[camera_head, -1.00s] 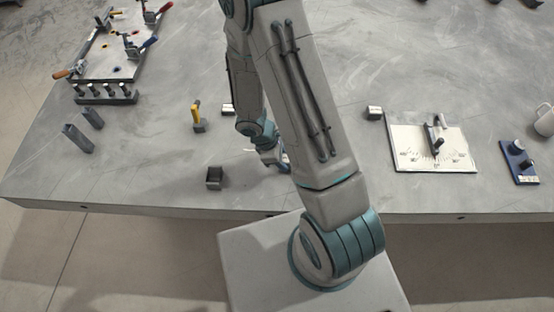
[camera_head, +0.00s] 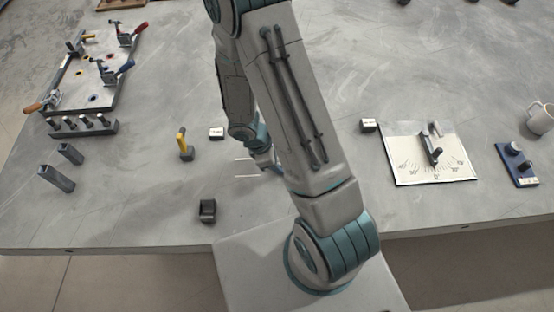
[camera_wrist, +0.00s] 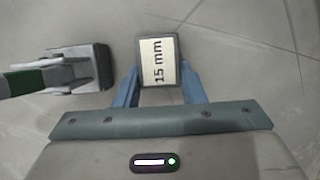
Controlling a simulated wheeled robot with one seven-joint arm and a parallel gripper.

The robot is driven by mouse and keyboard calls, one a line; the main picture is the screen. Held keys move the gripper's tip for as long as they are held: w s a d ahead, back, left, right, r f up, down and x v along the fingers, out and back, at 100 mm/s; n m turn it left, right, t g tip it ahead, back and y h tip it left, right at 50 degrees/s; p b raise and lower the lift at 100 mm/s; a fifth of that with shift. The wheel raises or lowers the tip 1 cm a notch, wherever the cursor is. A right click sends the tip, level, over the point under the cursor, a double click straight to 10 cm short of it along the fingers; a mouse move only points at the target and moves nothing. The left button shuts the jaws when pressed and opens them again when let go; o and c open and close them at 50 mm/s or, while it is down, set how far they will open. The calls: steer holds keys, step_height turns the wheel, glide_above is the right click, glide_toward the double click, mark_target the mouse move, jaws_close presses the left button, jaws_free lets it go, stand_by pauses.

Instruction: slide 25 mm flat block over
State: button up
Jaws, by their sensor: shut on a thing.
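In the wrist view a dark-edged block (camera_wrist: 158,60) with a pale label reading "15 mm" sits between the two blue fingers of my gripper (camera_wrist: 159,88), which is shut on it. No label reading 25 mm can be made out. In the head view my gripper (camera_head: 266,163) is low over the table, left of my forearm, and the held block cannot be made out there. A small white-topped block (camera_head: 216,133) lies left of my gripper. Another (camera_head: 368,125) lies right of my arm, beside the angle-scale plate (camera_head: 405,180). Their labels are too small to read.
A yellow-handled tool (camera_head: 183,143), a dark open box (camera_head: 207,211) and two grey posts (camera_head: 57,179) stand to the left. A clamp fixture plate (camera_head: 75,92) is at the far left. A blue plate (camera_head: 517,165) and mug (camera_head: 540,119) are at right. Thin white lines mark the table near my gripper.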

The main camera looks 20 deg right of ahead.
steer(key=o, duration=1.3)
steer(key=shift+a, duration=0.1)
steer(key=shift+o, duration=0.2)
steer(key=shift+r, duration=0.1)
steer(key=v, duration=1.3)
steer(key=shift+a+r+p, duration=0.2)
steer(key=shift+r+p, duration=0.05)
steer(key=shift+p, duration=0.2)
steer(key=shift+r, duration=0.1)
steer(key=s+d+r+m+t+y, duration=0.2)
steer(key=s+r+m, duration=0.2)
steer(key=r+m, duration=0.3)
steer(key=s+d+r+m+t+y, duration=0.2)
steer(key=s+r+m, duration=0.3)
steer(key=r, duration=0.8)
steer(key=m+t, duration=0.1)
steer(key=m, duration=0.1)
steer(key=shift+s+r+m, duration=0.15)
steer(key=shift+r+m, duration=0.05)
steer(key=shift+m, duration=0.2)
